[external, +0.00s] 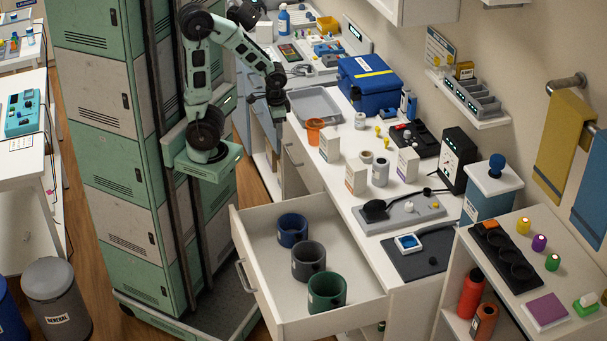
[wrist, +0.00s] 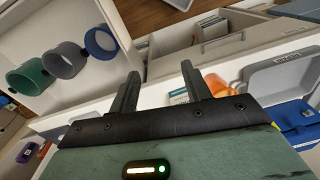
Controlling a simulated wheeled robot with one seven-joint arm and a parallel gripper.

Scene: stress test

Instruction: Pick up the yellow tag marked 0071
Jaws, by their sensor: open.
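I cannot make out a yellow tag marked 0071 in either view; no number that small is readable. My gripper (external: 277,98) is raised at the counter's left edge, near the grey tray. In the wrist view my gripper (wrist: 160,85) has its two fingers apart with nothing between them.
A drawer (external: 255,240) stands pulled out, holding a blue cup (external: 292,230), a grey cup (external: 308,261) and a green cup (external: 326,292). A grey tray (external: 306,94), an orange cup (external: 315,132) and a blue case (external: 370,86) crowd the counter.

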